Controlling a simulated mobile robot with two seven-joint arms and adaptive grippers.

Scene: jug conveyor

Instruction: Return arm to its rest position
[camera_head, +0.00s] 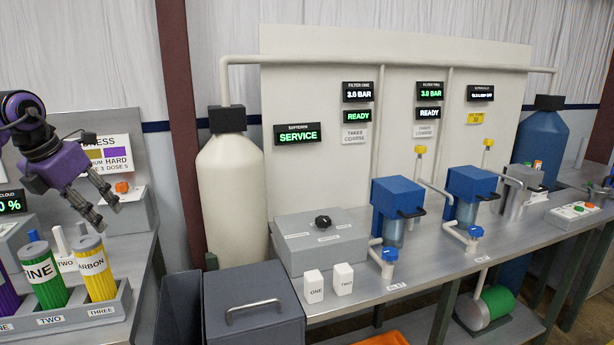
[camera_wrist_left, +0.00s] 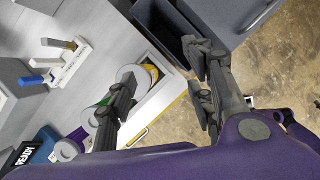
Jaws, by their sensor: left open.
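My left gripper (camera_head: 104,212) is at the left of the head view, on the purple and black left arm. Its two dark fingers are spread and nothing is between them. It hangs above and behind the rack of cartridges, apart from them. In the left wrist view the open fingers (camera_wrist_left: 162,75) frame part of the rack and the floor. A green cartridge (camera_head: 48,278) and a yellow cartridge (camera_head: 97,268) stand upright in the grey rack (camera_head: 112,316). The yellow cartridge also shows in the wrist view (camera_wrist_left: 152,75). My right gripper is not in view.
A panel with an orange button (camera_head: 122,187) stands close behind the left gripper. A dark grey bin (camera_head: 252,312) is right of the rack. The long bench (camera_head: 425,262) holds a grey box (camera_head: 320,240), blue filter housings (camera_head: 397,196) and two white blocks (camera_head: 313,287). A cream tank (camera_head: 230,190) stands behind.

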